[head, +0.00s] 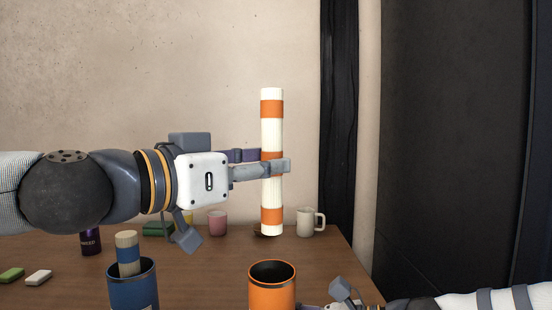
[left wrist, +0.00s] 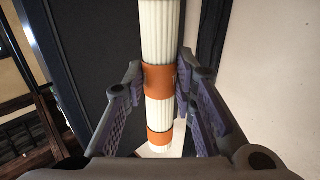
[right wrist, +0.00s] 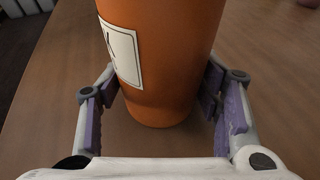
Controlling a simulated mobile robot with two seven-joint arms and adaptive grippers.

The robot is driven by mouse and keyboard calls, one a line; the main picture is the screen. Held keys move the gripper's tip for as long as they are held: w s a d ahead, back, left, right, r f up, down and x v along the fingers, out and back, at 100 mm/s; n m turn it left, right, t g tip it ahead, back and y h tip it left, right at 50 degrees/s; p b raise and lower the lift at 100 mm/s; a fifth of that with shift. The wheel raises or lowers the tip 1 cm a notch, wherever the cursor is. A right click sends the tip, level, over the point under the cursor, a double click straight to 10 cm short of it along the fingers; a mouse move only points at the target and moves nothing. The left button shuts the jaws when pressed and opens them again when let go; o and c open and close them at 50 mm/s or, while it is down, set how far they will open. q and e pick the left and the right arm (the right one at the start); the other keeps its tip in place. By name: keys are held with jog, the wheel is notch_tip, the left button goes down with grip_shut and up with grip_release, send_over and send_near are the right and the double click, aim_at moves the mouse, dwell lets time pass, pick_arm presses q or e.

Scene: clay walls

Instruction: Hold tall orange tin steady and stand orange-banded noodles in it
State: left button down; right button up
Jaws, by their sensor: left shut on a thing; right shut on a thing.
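The orange-banded noodles (head: 271,135) are a tall white bundle with orange bands, upright in the head view. My left gripper (head: 275,167) is shut on them around the middle band; the left wrist view shows the bundle (left wrist: 160,110) between the finger pads. The tall orange tin (head: 272,292) stands on the table below, its dark mouth open upward. The bundle's lower end is above the tin's rim, apart from it. My right gripper (right wrist: 165,98) is shut on the tin (right wrist: 165,60) low on its sides; in the head view it is mostly cut off by the bottom edge.
A blue tin (head: 133,287) with a blue-banded bundle (head: 127,255) stands left of the orange tin. A white mug (head: 306,222), a pink cup (head: 217,223) and a dark bottle (head: 91,242) stand further back. Green (head: 11,275) and white (head: 38,278) blocks lie at left.

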pick_arm(q)
jog(key=shift+f, duration=7.15)
jog(key=c, duration=1.2)
grip_release()
jog(key=shift+f, duration=0.1)
jog(key=shift+c, duration=0.2)
pick_arm(e)
jog(key=shift+f, duration=0.1)
pick_arm(q)
jog(key=v, duration=1.2)
jog(key=shift+s+r, duration=0.15)
jog(key=shift+r, duration=0.1)
pick_arm(e)
jog(key=o, duration=0.9)
